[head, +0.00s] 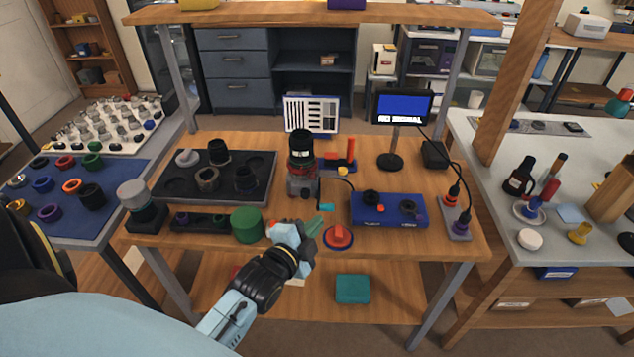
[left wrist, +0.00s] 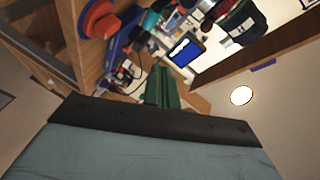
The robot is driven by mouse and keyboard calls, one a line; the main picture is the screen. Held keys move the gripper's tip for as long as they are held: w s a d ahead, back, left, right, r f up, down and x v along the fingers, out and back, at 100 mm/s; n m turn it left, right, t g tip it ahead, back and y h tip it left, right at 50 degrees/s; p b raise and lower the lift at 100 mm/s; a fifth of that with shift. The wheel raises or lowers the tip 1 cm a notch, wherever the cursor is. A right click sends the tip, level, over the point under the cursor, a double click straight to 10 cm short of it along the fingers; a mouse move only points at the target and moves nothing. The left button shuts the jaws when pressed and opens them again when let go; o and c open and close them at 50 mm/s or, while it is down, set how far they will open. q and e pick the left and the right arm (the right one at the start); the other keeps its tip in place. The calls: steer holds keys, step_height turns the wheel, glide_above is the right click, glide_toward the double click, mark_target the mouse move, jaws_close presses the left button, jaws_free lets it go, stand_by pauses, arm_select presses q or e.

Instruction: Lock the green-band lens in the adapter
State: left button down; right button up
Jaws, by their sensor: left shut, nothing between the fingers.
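The green-band lens (head: 302,145) is a dark upright barrel with a green band. It stands on the grey adapter mount (head: 301,184) in the middle of the bench, and I cannot tell whether it is locked. In the left wrist view the lens (left wrist: 236,22) shows at the top right, tilted. My left gripper (head: 314,227) is shut and empty, low in front of the lens near the bench's front edge. Its green fingers (left wrist: 161,88) are together in the left wrist view. My right gripper is not in view.
A red-orange knob (head: 338,236) sits just right of my left gripper. A green cylinder (head: 247,225) stands to its left. A blue box (head: 390,210) is at right, a dark parts tray (head: 262,160) at left. A small monitor (head: 402,108) stands behind.

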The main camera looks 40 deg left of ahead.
arm_select(q)
steer(key=r+m+t, duration=0.1)
steer(key=w+a+r+m+t, duration=0.1)
steer(key=shift+w+a+r+t, duration=0.15)
steer(key=shift+w+a+t, duration=0.15)
steer(key=shift+t, duration=0.1)
steer(key=w, duration=0.9)
steer(key=shift+w+a+r, duration=0.3)
steer(key=shift+a, duration=0.1)
steer(key=a, duration=0.2)
steer(key=s, duration=0.1)
steer(key=shift+a+f+m, duration=0.3)
steer(key=shift+a, duration=0.1)
steer(key=shift+s+a+f, duration=0.1)
steer(key=shift+s+a, duration=0.05)
steer(key=shift+a, duration=0.25)
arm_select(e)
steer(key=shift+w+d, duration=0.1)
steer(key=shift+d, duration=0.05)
arm_select(q)
steer(key=shift+s+a, duration=0.1)
steer(key=shift+s, duration=0.05)
